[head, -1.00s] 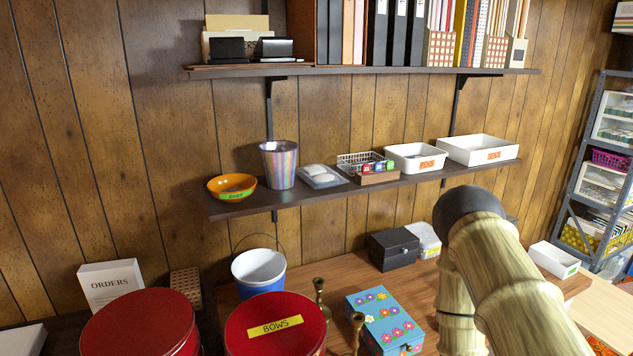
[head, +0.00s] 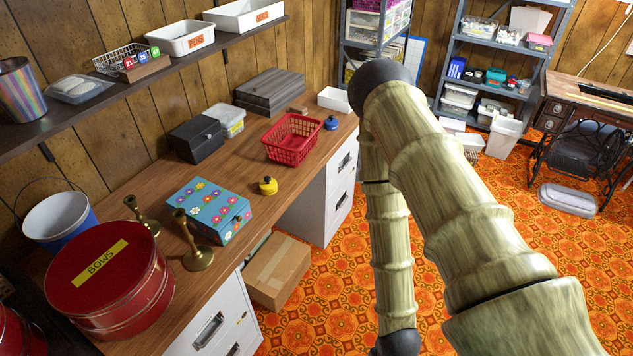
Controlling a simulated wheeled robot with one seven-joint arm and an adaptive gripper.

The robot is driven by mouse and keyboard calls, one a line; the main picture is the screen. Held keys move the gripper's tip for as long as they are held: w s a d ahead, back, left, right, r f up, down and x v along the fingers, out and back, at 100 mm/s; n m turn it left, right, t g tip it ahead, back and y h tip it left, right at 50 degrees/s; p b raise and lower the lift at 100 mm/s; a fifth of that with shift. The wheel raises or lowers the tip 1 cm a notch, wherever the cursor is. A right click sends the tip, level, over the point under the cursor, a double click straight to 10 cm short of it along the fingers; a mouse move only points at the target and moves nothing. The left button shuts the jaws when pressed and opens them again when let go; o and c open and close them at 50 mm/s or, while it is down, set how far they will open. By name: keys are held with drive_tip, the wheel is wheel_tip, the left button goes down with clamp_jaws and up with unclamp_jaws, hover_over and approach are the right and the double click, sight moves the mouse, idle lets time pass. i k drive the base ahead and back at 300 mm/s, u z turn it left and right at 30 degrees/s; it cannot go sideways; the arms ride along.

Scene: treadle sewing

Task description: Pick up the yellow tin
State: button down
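My arm crosses the right half of the picture, to the right of the tin. Its lower part runs out at the bottom edge, and my gripper is not in view. Nothing covers the tin.
Two brass candlesticks (head: 193,240) and a red BOWS tin (head: 110,281) stand on the desk (head: 150,199). A dark box (head: 196,140) and a blue-lidded item (head: 331,123) stand farther back. A cardboard box (head: 277,270) is on the floor. Bare desk surrounds the yellow tin.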

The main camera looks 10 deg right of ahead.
sight(267, 193)
drive_tip(key=z, duration=1.95)
drive_tip(key=i, duration=2.65)
drive_tip(key=u, duration=4.5)
drive_tip(key=i, duration=0.1)
drive_tip(key=z, duration=0.5)
